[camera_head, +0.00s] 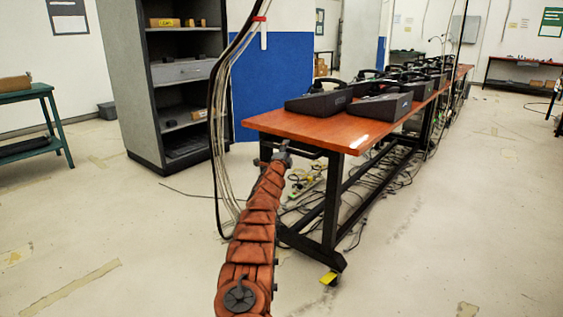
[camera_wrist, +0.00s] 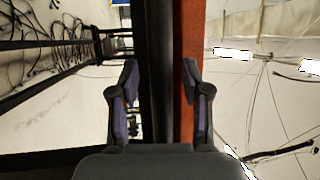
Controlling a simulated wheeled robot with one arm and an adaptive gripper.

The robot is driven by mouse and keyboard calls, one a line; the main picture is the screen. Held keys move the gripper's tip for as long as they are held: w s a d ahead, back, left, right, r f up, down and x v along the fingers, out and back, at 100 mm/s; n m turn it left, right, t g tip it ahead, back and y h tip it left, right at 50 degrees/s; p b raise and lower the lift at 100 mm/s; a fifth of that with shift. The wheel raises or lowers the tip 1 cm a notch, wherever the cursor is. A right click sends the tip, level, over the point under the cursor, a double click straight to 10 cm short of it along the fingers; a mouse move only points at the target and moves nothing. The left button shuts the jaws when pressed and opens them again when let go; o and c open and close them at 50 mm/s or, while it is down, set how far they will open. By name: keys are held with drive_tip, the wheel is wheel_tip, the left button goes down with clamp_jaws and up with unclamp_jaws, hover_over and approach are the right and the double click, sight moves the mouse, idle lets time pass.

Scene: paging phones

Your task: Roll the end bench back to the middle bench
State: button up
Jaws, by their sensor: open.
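The end bench (camera_head: 320,130) is nearest me, with an orange-brown top, a black frame and a yellow-tabbed caster at its front foot. Dark desk phones (camera_head: 320,102) stand on it. More benches run on behind it in a line; the middle bench cannot be clearly picked out, and phones hide any gap. My gripper (camera_head: 282,152) is at the near edge of the end bench, just under the top. In the wrist view my gripper (camera_wrist: 158,78) is open, with the black frame rail (camera_wrist: 160,40) and the orange top edge (camera_wrist: 187,120) between or just beyond its fingers. Contact cannot be told.
Cables (camera_head: 385,185) lie tangled under the benches. A grey shelf unit (camera_head: 140,90) and a blue panel (camera_head: 275,85) stand at the left behind the bench. Hanging cables (camera_head: 215,130) drop close to my arm's left. The floor at right is open.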

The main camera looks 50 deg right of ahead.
drive_tip(key=s+v, duration=0.1)
drive_tip(key=v, duration=0.6)
drive_tip(key=shift+s+f+g, duration=0.25)
drive_tip(key=shift+s+g, duration=0.05)
idle(0.9)
drive_tip(key=shift+a+f, duration=0.15)
drive_tip(key=shift+a, duration=0.9)
drive_tip(key=shift+a+f, duration=0.15)
drive_tip(key=shift+a, duration=0.9)
drive_tip(key=shift+r, duration=0.1)
